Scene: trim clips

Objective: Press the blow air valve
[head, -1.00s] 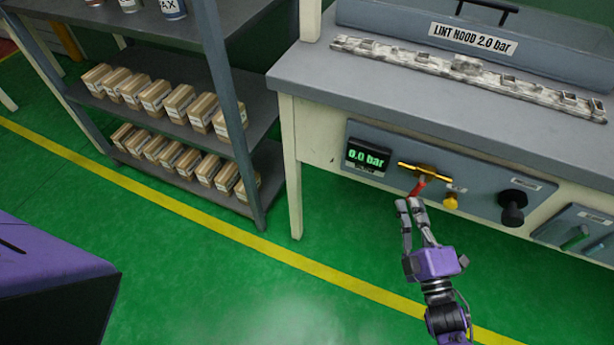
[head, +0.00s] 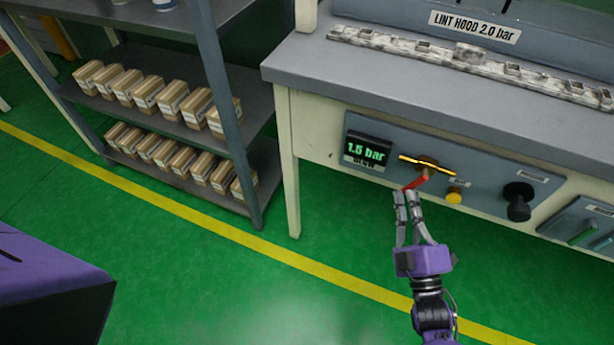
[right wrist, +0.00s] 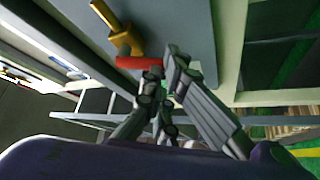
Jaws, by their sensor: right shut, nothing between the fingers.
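The valve with a red lever (head: 415,183) and a brass body (head: 428,164) is on the front panel of the bench. The lever slants down to the left. It also shows in the right wrist view, as a red handle (right wrist: 138,62) beside the fingertips. The display (head: 367,151) left of the valve reads 1.5 bar in green. My right gripper (head: 408,196) is shut and empty, with its fingertips just below the lever's end. I cannot tell whether they touch it. My left gripper is not in view.
A yellow button (head: 454,195) and a black knob (head: 517,201) sit right of the valve. The bench top (head: 400,75) overhangs the panel and holds a dirty trim strip (head: 468,55). A shelf (head: 268,160) with several boxes stands left. The green floor is clear.

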